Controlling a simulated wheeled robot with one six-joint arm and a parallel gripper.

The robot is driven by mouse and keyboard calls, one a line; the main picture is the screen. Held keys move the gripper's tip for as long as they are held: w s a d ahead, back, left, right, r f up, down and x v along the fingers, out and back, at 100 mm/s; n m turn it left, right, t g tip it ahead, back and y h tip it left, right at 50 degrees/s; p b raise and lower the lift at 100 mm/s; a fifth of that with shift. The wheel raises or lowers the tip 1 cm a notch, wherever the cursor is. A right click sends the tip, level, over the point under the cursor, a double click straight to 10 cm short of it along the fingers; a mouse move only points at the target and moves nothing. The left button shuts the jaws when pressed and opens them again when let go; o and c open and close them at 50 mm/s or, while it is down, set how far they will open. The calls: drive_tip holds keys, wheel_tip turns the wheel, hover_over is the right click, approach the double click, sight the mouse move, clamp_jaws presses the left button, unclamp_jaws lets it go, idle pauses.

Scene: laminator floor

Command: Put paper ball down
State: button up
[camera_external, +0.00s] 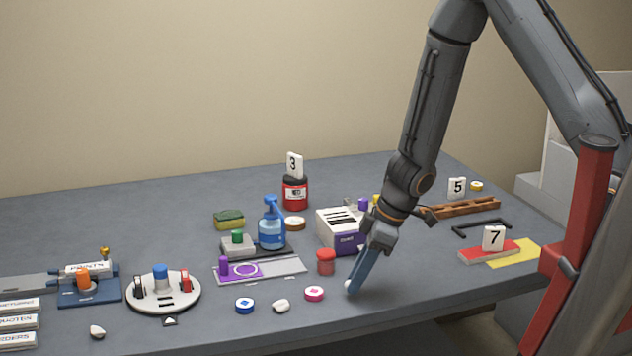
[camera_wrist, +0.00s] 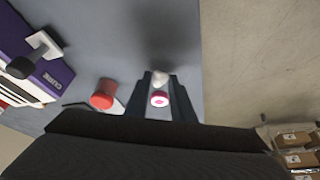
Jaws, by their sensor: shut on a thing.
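My gripper (camera_external: 352,284) points down, low over the front part of the grey table. It is shut on a small white crumpled paper ball (camera_external: 347,285), mostly hidden by the blue-grey fingers. The wrist view shows the paper ball (camera_wrist: 159,78) between the fingertips (camera_wrist: 159,82). I cannot tell whether the ball touches the tabletop. A second white crumpled lump (camera_external: 281,306) lies on the table to the left, and another (camera_external: 97,331) lies at the far left front.
A red pot (camera_external: 325,262) and a white-purple box (camera_external: 340,232) stand behind. The table (camera_external: 430,300) is clear right of my gripper, up to its front edge.

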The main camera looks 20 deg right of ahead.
wheel_tip(320, 180, up, 7)
drive_tip(key=p, duration=0.4)
drive_tip(key=shift+r, duration=0.1)
drive_tip(key=shift+w+r, duration=0.1)
drive_tip(key=shift+r, duration=0.45)
drive_tip(key=w+a+r+b, duration=0.2)
drive_tip(key=w+a+b, duration=0.1)
drive_tip(key=w, duration=0.3)
wheel_tip(320, 180, up, 3)
drive_tip(key=n+b, duration=0.1)
drive_tip(key=b, duration=0.3)
hover_over(322, 251)
drive_tip(key=d, duration=0.1)
drive_tip(key=f, duration=0.9)
drive_tip(key=shift+s+d+f+p, duration=0.25)
drive_tip(key=shift+s+f+p, duration=0.05)
drive_tip(key=shift+f, duration=0.1)
drive_tip(key=shift+f, duration=0.15)
drive_tip(key=o, duration=1)
